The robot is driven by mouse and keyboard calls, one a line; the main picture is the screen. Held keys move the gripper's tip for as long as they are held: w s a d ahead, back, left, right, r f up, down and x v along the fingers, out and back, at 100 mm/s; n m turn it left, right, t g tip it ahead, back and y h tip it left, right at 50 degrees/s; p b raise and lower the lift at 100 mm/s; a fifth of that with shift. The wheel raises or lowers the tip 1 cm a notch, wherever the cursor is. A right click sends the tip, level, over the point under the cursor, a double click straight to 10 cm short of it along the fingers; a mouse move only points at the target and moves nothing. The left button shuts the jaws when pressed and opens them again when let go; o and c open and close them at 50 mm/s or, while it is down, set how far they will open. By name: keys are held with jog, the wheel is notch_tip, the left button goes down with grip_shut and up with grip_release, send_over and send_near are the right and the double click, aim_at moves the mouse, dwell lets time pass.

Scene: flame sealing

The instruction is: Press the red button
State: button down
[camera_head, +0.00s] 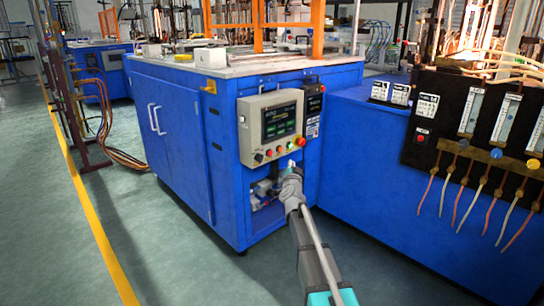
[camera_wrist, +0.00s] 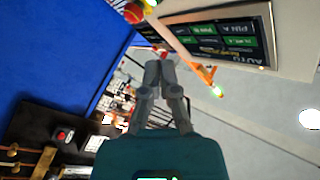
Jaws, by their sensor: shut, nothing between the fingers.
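A grey control box (camera_head: 248,117) is on the front of the blue cabinet, with a row of small buttons under its screen. A red button (camera_head: 300,141) is at the right end of this row; it shows as a red knob with a yellow base in the wrist view (camera_wrist: 133,12). A smaller red button (camera_head: 268,153) is near the row's left end. My gripper (camera_head: 291,164) is just below the box's right part, apparently touching no button. In the wrist view its fingers (camera_wrist: 160,57) are together and empty, beside the row.
A screen (camera_head: 278,121) fills the box's upper part. A black gauge panel (camera_head: 432,140) with another red button (camera_head: 421,136), flowmeters and hoses is at the right. Blue cabinet walls (camera_head: 350,150) stand close behind my gripper. Open floor (camera_head: 160,240) lies left.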

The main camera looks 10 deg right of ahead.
jog(key=shift+w+a, duration=0.85)
jog(key=shift+w, duration=0.35)
jog(key=shift+w+a, duration=0.9)
jog(key=shift+w, duration=0.25)
jog(key=shift+w+a, duration=0.85)
jog(key=shift+w, duration=0.35)
jog(key=shift+w+a, duration=0.5)
jog(key=shift+w, duration=0.15)
dwell(0.5)
jog(key=shift+s+d, duration=0.1)
jog(key=shift+s, duration=0.05)
jog(key=shift+s+d, duration=0.4)
jog(key=shift+s, duration=0.15)
dwell(0.5)
jog(key=shift+s+d, duration=0.75)
jog(key=shift+s, duration=0.3)
jog(key=shift+s+d, duration=0.75)
jog(key=shift+s, duration=0.25)
